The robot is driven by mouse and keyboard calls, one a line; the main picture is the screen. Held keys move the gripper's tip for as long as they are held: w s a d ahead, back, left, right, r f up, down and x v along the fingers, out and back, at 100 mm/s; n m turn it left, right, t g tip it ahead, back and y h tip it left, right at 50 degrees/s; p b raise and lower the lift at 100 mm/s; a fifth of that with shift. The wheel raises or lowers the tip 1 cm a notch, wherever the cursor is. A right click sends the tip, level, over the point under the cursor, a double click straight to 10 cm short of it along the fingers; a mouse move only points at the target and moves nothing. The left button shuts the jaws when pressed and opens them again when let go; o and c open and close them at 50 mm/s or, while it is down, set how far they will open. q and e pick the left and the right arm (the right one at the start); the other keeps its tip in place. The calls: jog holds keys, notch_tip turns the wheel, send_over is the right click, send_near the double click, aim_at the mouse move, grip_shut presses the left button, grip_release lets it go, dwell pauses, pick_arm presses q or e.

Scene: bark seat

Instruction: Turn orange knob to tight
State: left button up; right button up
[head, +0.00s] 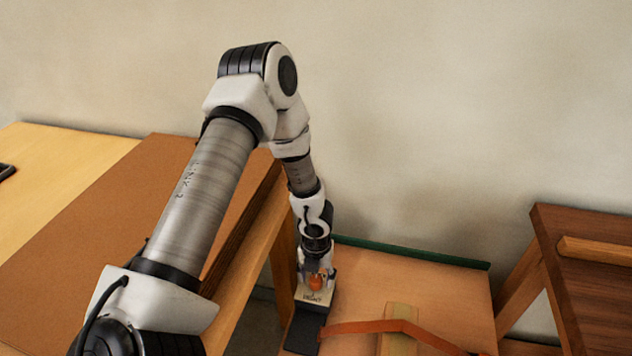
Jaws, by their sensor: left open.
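The orange knob (316,282) sits on a small pale block (313,297) that has dark lettering on its front, which I read as "TIGHT". My left gripper (316,273) is open and reaches down over the knob from above. Its fingers hide part of the knob, and I cannot tell whether they touch it. The knob's pointer or turn angle is too small to make out. My right gripper is not in view.
The block stands at the left of a tan surface (440,290) with a green back edge (410,252). An orange strap (375,326) crosses a pale wooden piece (399,335). A brown board (60,250) lies left; a dark wooden frame (590,270) stands right.

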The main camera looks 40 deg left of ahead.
pick_arm(q)
grip_shut()
